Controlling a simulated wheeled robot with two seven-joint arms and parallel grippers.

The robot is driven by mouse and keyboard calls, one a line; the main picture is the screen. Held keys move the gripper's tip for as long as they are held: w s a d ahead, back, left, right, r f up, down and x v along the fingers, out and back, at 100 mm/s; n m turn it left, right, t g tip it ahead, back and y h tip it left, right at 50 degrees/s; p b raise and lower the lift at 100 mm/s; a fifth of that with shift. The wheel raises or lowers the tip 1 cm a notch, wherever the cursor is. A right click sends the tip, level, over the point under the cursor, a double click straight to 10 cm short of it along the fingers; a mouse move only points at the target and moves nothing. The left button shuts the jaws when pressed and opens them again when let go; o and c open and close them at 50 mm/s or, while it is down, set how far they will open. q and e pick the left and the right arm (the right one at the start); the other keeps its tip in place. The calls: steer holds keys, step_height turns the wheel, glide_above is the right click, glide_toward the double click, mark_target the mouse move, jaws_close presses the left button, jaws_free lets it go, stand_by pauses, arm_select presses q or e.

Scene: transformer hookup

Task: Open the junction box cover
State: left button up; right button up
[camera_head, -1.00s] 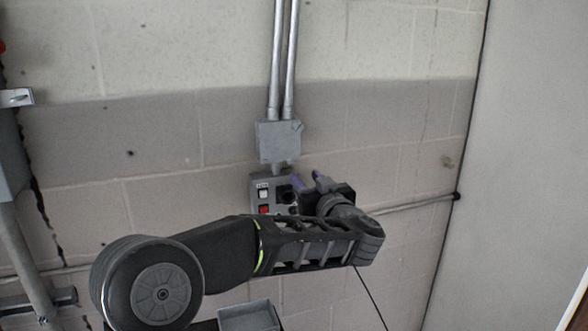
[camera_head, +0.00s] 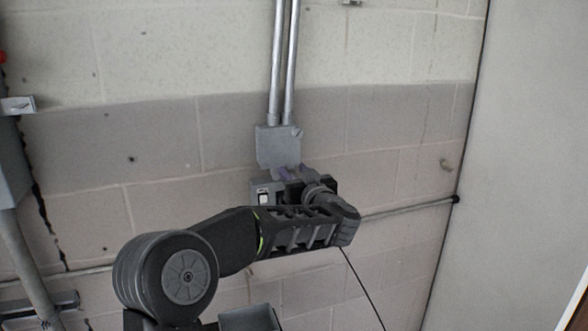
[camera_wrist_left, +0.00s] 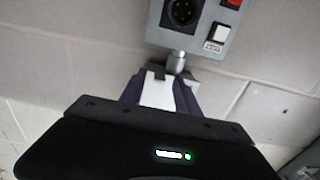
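The grey junction box (camera_head: 278,147) is on the wall at the lower end of two metal conduits in the head view. Its front looks flat and closed. My left gripper (camera_head: 293,172) is at the box's lower edge, with its purple fingers pointing up toward it; contact cannot be told. In the left wrist view the fingers (camera_wrist_left: 160,88) stand apart with a pale patch between them. What that patch is cannot be told, and the gripper body hides most of the box there. My right gripper is not in view.
A grey switch panel (camera_head: 264,194) hangs just below the box, partly hidden by my left arm. The wrist view shows its round socket (camera_wrist_left: 182,12) and switches. A horizontal pipe (camera_head: 405,209) runs along the wall. The wall beside the box is clear.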

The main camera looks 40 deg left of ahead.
arm_select(q)
steer(key=shift+w+a, duration=0.15)
steer(key=shift+a, duration=0.1)
jaws_close()
stand_by(1.4)
